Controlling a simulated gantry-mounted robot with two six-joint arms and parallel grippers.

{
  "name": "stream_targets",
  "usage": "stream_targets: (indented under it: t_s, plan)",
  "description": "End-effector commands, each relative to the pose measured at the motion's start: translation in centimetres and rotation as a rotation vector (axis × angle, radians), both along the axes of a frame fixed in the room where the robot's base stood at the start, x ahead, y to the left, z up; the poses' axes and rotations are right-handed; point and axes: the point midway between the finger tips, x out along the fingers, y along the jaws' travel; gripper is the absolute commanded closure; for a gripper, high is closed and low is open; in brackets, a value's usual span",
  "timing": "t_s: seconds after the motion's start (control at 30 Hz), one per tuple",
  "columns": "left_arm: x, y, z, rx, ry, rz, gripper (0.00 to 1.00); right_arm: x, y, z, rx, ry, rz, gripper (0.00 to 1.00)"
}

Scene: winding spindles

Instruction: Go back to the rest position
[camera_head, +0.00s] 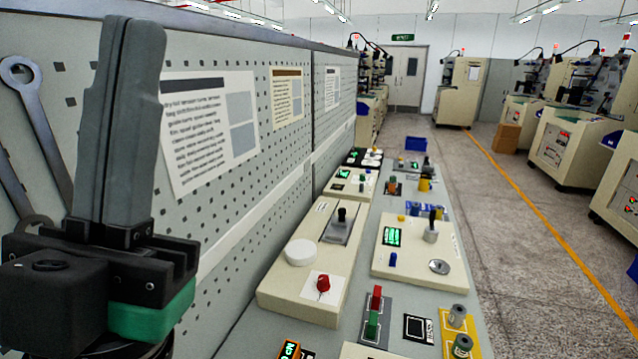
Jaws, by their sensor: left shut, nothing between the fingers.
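My left gripper (135,30) stands large at the left of the head view. Its two dark grey fingers point up and lie together, with nothing between them. Below the fingers is its black body with a green part at the side. It is in front of the pegboard wall and apart from the control panels. My right gripper is not in view.
A grey pegboard (235,165) with posters and hanging wrenches (42,125) runs along the left. A long bench carries cream control boxes (310,262) with knobs and switches. A blue bin (416,143) stands beyond. Machines (575,140) line the right; the floor aisle (500,200) is clear.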

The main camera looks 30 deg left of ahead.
Motion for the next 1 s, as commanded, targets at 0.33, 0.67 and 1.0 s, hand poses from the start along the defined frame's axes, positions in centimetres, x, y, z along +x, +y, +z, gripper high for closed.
stream_targets:
  t_s: [0.33,0.67,1.0]
  plan:
    - [6.6,-1.6,3.3,-0.270,0.353,-0.561,1.00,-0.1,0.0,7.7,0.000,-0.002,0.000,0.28]
    - [6.6,-1.6,18.7,-0.269,0.353,-0.557,1.00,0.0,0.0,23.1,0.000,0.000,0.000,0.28]
    - [6.6,-1.6,32.0,-0.269,0.353,-0.556,1.00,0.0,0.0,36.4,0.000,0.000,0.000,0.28]
